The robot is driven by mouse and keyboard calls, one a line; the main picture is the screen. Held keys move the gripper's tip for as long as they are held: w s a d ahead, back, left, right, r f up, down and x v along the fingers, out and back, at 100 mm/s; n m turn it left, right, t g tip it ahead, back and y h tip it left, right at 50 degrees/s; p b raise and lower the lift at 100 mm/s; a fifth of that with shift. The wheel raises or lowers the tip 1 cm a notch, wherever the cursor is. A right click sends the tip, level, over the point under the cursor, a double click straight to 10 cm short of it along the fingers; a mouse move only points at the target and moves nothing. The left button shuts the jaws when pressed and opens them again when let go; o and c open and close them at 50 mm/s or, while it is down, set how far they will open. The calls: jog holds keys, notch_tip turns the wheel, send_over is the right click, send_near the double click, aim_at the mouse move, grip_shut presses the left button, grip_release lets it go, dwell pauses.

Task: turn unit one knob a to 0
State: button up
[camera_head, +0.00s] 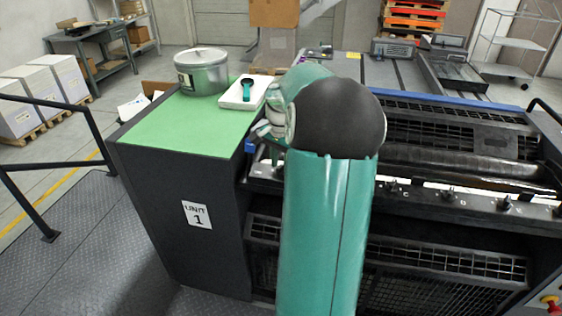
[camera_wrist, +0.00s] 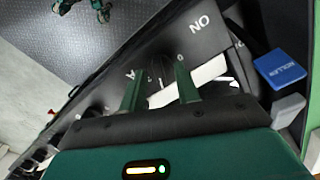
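The unit 1 cabinet (camera_head: 180,215) bears a white "UNIT 1" label (camera_head: 197,214) and stands left of the dark control panel. In the head view my arm covers the panel's left end, and knob a and my gripper's fingertips are hidden. In the wrist view my gripper (camera_wrist: 160,86) is open, with two green fingers apart over the black panel (camera_wrist: 205,35). The letter A shows beside the left finger, and small scale marks show between the fingers. The knob there is dark on dark, so I cannot tell its setting or whether a finger touches it.
Other knobs (camera_head: 447,193) line the panel to the right. A blue block marked "ROLLER" (camera_wrist: 281,68) is near my right finger. A metal pot (camera_head: 202,74) and a white tray (camera_head: 236,101) with a green-handled tool stand on the green top. A railing (camera_head: 60,165) is at left.

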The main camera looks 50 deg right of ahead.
grip_shut()
jog(key=shift+n, duration=0.5)
jog(key=n, duration=1.2)
jog(key=shift+n, duration=0.4)
jog(key=n, duration=0.6)
dwell(0.3)
